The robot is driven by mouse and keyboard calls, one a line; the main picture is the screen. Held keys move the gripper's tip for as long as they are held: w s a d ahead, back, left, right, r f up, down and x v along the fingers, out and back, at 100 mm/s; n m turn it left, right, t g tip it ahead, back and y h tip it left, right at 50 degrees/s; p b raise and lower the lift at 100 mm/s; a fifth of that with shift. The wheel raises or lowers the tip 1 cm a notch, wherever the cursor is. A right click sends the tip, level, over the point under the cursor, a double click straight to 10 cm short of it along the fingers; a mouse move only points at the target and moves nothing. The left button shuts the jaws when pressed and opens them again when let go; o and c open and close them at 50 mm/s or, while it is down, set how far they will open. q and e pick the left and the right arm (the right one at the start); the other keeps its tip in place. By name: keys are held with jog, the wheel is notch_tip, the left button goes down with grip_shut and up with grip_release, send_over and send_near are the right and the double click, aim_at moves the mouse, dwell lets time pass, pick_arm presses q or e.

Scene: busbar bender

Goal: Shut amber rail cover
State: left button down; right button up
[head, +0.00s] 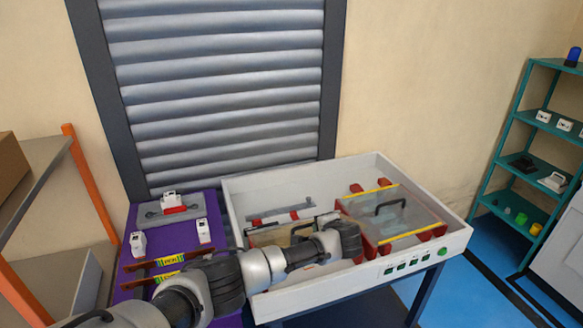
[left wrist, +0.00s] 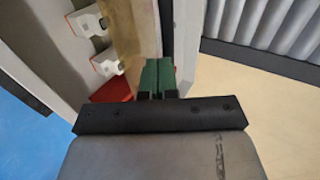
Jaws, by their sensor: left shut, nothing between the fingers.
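The amber rail cover (head: 268,238) is a tan, see-through panel in the left half of the white tray-like bender housing (head: 232,203) in the head view. My left arm hides much of it, so its angle is hard to tell. In the left wrist view an amber panel (left wrist: 146,28) runs up from beside the fingers. My left gripper (left wrist: 158,76) is shut and empty, its green fingers close beside this panel; I cannot tell whether they touch. A red part (left wrist: 113,88) lies left of the fingers. My right gripper is not in view.
A clear cover (head: 400,215) with yellow strips and a black handle lies over the housing's right half. Green buttons (head: 414,262) line the front. A purple board (head: 213,232) with white modules stands left. White blocks (left wrist: 105,64) sit near the fingers. A teal shelf (head: 508,130) stands right.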

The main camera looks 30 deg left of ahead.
pick_arm(q)
notch_tip(320, 180, down, 6)
jog(key=s+d+t+y+b, duration=0.1)
jog(key=s+d+y+b, duration=0.1)
jog(key=b, duration=0.2)
jog(key=shift+f+t+b, duration=0.25)
jog(key=shift+t+b, duration=0.05)
jog(key=shift+t, duration=0.1)
